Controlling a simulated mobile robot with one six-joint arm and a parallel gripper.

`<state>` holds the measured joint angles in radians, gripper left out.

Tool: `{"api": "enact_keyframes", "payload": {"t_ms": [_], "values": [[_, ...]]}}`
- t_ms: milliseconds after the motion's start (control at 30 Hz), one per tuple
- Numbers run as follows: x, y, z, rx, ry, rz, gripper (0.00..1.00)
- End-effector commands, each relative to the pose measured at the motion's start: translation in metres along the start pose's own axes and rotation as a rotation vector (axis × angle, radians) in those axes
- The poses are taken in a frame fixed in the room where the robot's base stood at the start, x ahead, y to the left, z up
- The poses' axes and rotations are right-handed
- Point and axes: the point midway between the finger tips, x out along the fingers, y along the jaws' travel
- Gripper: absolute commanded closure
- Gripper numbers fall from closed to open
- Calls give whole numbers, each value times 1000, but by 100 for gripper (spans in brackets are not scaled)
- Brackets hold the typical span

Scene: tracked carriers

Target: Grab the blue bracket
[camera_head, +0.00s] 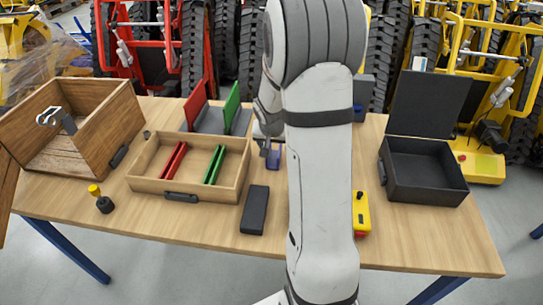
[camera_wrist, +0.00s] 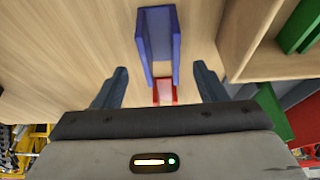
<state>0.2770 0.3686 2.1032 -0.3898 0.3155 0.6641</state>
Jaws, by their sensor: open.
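The blue bracket (camera_head: 274,156) lies on the wooden table just right of the wooden tray, partly hidden by my arm in the head view. In the wrist view the blue bracket (camera_wrist: 158,38) is a channel with two upright walls, ahead of my fingertips and roughly centred between them. My gripper (camera_wrist: 160,66) is open and empty, its two dark fingers spread either side of the bracket's near end. In the head view my gripper (camera_head: 268,148) is close by the bracket, mostly hidden by the arm. A small red piece (camera_wrist: 164,91) shows between the fingers.
The wooden tray (camera_head: 142,181) with red and green brackets stands left of the bracket. A dark block (camera_head: 255,210) lies in front. An open black case (camera_head: 425,172) and a yellow device (camera_head: 361,213) are right. A wooden box (camera_head: 98,124) stands far left.

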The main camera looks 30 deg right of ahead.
Motion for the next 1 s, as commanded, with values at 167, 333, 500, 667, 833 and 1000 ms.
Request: {"api": "enact_keyframes", "payload": {"t_ms": [167, 333, 500, 667, 833, 1000], "values": [[27, -2, -2, -1, -3, 1, 35], [40, -2, -2, 0, -2, 1, 35], [40, -1, -2, 0, -1, 1, 35], [40, -1, -2, 0, -1, 1, 35], [41, -1, -2, 1, -1, 1, 35], [43, -1, -2, 2, -1, 1, 35]]}}
